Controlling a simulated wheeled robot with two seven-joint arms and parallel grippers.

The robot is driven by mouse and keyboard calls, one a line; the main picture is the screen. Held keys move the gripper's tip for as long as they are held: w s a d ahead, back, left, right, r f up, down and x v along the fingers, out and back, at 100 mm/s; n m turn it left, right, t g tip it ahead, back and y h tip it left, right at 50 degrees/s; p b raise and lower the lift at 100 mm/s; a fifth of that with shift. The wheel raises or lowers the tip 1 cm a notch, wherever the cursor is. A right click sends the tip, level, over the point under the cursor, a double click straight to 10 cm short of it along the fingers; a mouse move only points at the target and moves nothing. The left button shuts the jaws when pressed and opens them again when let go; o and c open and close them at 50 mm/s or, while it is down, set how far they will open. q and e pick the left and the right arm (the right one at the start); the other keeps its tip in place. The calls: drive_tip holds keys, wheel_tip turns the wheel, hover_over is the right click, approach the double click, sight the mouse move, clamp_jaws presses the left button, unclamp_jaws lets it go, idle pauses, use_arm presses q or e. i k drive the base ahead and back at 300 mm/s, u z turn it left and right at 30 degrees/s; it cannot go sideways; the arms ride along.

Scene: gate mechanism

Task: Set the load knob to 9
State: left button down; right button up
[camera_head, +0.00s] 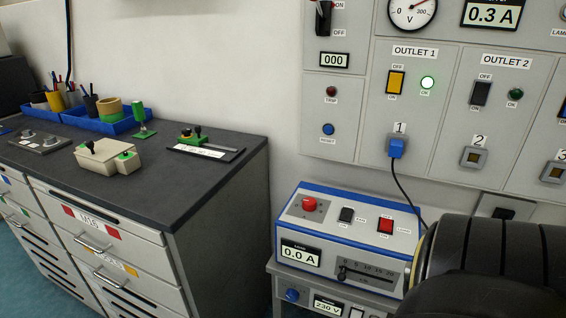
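A blue-and-white load box (352,228) stands at the lower middle, below the wall panel. The labels are too small to tell which one is the load knob. A black arm part of mine covers the lower right and hides the box's right end. Neither gripper is in view.
A black cable runs from a blue plug (397,146) in outlet 1 down behind the box. The outlet 1 switch (396,83) is yellow, with a lit green lamp (428,82). A dark-topped bench (130,190) with tools stands at the left. A unit reading 230 V (328,305) sits below the box.

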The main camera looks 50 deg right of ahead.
sight(309, 204)
drive_tip(key=z, duration=0.6)
drive_tip(key=i, duration=0.9)
drive_tip(key=z, duration=0.85)
